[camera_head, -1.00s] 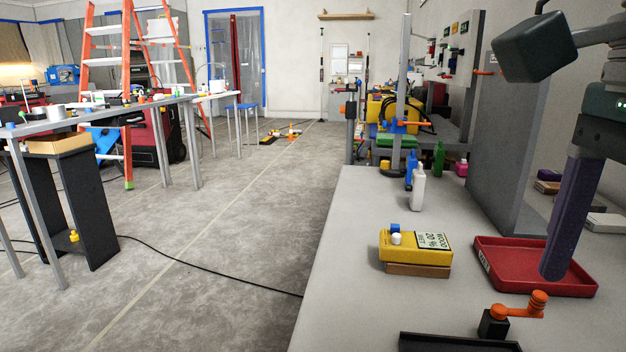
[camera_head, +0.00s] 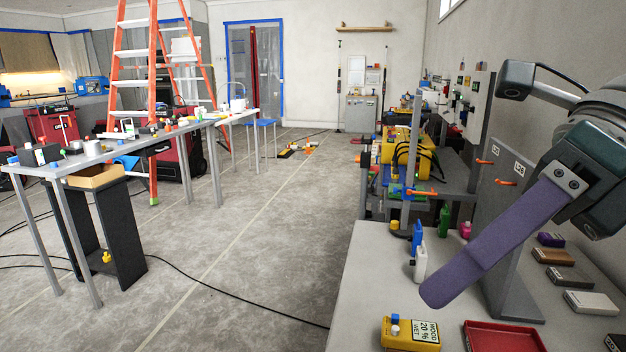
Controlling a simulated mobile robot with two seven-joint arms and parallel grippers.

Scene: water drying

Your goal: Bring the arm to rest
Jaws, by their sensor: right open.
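My right arm comes in from the right edge in the head view. Its gripper (camera_head: 455,280) has long purple fingers that slant down and to the left, over the near grey workbench (camera_head: 378,275). One finger shows plainly and the other seems hidden behind it. Nothing shows held in it, and it is open. Its tip appears above the bench, near a white bottle (camera_head: 420,262) in the picture. My left gripper is not in view.
On the bench are a yellow moisture meter (camera_head: 400,332), a red tray (camera_head: 500,338) and several sample blocks (camera_head: 568,277). A grey upright panel (camera_head: 508,215) stands behind the gripper. A long table (camera_head: 130,150) and an orange ladder (camera_head: 152,100) stand left. The floor between is mostly clear.

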